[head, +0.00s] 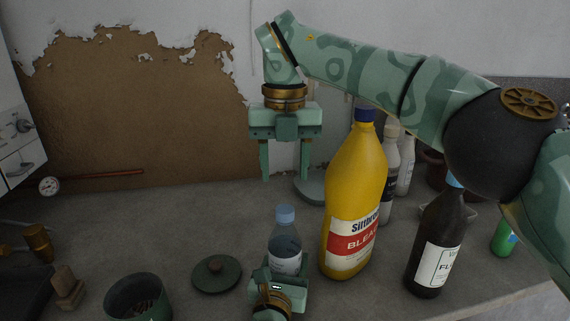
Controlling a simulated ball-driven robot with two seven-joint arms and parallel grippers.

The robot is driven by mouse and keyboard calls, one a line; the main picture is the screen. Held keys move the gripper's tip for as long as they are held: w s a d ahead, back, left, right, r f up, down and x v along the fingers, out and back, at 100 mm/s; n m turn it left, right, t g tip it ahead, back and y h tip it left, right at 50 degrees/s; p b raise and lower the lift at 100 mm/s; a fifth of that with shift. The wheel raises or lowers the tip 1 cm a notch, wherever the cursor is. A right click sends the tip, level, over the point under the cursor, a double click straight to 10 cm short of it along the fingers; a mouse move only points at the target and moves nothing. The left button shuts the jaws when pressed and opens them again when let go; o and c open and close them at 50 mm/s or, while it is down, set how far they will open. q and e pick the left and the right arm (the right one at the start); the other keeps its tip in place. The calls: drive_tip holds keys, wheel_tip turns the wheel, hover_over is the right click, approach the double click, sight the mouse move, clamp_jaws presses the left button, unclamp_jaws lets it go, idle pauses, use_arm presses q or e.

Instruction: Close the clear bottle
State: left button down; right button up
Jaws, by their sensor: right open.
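The clear bottle (286,247) stands upright on the grey worktop at the lower middle, with a white label low on its side. A blue cap (285,214) sits on its top; I cannot tell how tight it is. My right gripper (285,176) is above the cap, pointing down, open and empty, with a gap between its fingertips and the cap. My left gripper (279,281) is low in front of the bottle and hides its lower part. Its fingers are mostly hidden, so I cannot tell whether it grips the bottle.
A yellow bleach bottle (352,205) stands close on the right, with a dark brown bottle (437,243) beyond it. A dark green pot (139,300) and its round lid (216,274) are on the left. Free worktop lies behind the lid.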

sight(285, 208)
drive_tip(key=n, duration=0.6)
drive_tip(key=shift+f, duration=4)
drive_tip(key=c, duration=1)
drive_tip(key=o, duration=1.2)
drive_tip(key=shift+c, duration=0.2)
drive_tip(key=shift+r, duration=0.1)
